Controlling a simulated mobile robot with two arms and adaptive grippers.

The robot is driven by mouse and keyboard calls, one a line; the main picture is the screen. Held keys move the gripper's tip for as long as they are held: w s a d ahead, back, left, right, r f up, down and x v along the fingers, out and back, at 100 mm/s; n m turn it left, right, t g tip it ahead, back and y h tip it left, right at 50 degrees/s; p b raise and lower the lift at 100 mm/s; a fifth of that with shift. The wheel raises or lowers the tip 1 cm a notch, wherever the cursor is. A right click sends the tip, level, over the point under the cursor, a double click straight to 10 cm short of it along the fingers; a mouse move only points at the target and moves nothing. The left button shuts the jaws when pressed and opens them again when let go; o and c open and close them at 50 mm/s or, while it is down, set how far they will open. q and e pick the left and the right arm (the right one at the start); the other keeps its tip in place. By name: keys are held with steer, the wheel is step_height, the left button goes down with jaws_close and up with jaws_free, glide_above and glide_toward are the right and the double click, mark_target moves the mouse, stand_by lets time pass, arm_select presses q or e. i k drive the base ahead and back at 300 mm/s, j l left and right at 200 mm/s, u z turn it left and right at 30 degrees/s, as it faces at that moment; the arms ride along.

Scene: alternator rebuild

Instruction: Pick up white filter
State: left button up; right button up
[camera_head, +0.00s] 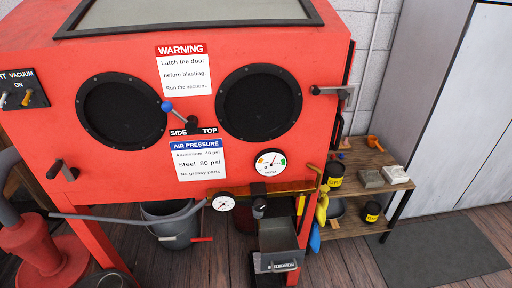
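A white block-shaped item (395,174) lies on the top of a wooden shelf unit at the right; it may be the white filter, but it is too small to tell. A similar beige-grey block (370,178) lies just left of it on the same shelf top. Neither of my grippers is in view.
A large red blasting cabinet (230,100) fills the left and middle. The wooden shelf (343,187) also holds a black can with a yellow label (332,174) and an orange item (375,143). A grey bucket (172,228) stands below the cabinet. A dark mat (440,250) lies front right.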

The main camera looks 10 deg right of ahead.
mark_target(395, 174)
steer(key=z, duration=1.35)
steer(key=i+z, duration=0.15)
steer(key=z, duration=0.2)
steer(key=i+z, duration=0.4)
steer(key=i, duration=0.8)
steer(key=i+j+u, duration=0.1)
steer(key=i+u, duration=0.6)
steer(key=i+l+u, duration=0.3)
steer(key=i, duration=0.2)
steer(key=j, duration=0.1)
